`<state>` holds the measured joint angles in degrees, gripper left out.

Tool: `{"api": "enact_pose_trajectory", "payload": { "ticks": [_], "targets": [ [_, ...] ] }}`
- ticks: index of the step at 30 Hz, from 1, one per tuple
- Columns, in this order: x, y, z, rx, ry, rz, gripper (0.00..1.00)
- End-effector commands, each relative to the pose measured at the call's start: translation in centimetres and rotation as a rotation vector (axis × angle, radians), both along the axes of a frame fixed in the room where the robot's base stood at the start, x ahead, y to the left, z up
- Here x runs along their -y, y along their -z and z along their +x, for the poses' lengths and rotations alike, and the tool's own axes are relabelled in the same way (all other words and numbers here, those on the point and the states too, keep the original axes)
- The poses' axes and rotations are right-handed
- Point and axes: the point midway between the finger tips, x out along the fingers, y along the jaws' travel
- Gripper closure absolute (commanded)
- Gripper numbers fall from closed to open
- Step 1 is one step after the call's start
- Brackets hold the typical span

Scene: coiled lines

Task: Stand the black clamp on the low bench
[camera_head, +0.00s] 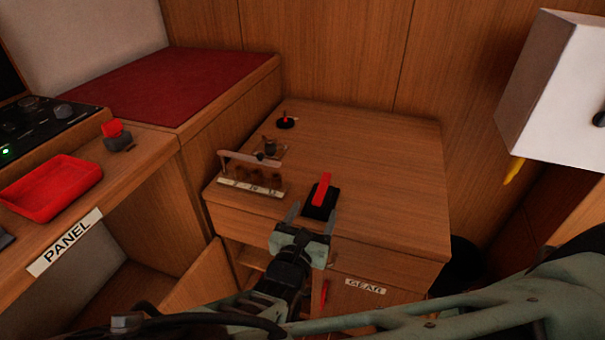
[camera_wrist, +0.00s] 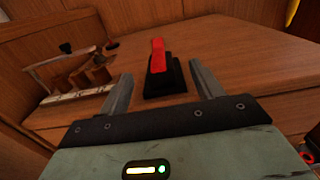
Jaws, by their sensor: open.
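A black block with an upright red lever (camera_head: 321,198), which looks like the black clamp, stands near the front edge of the wooden cabinet top (camera_head: 380,170). It shows in the wrist view too (camera_wrist: 164,82), upright and between the lines of my two fingers. My gripper (camera_head: 312,213) is open and empty at the cabinet's front edge, its fingertips just short of the block or beside its near end. I cannot tell whether they touch it. A red-topped bench (camera_head: 170,85) is at the left; I cannot tell which surface is the low bench.
A wooden rack with brown pegs (camera_head: 250,180) stands left of the block. A small black-and-red piece (camera_head: 286,122) is at the back. A red tray (camera_head: 52,188) and a grey-and-red piece (camera_head: 118,139) are on the panel desk. A white box (camera_head: 545,90) juts in at right.

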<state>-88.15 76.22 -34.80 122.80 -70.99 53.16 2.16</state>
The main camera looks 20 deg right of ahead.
Motion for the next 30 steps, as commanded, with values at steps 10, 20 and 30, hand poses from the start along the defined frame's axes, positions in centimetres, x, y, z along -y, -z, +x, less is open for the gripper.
{"api": "enact_pose_trajectory", "payload": {
  "ticks": [10, 20, 30],
  "targets": [
    [2.2, 0.0, 3.1, 0.0, 0.001, 0.0, 0.35],
    [4.6, 0.3, 6.8, 0.0, 0.003, 0.0, 0.35],
    [4.9, 0.3, 7.3, 0.0, 0.001, 0.001, 0.37]
  ]
}}
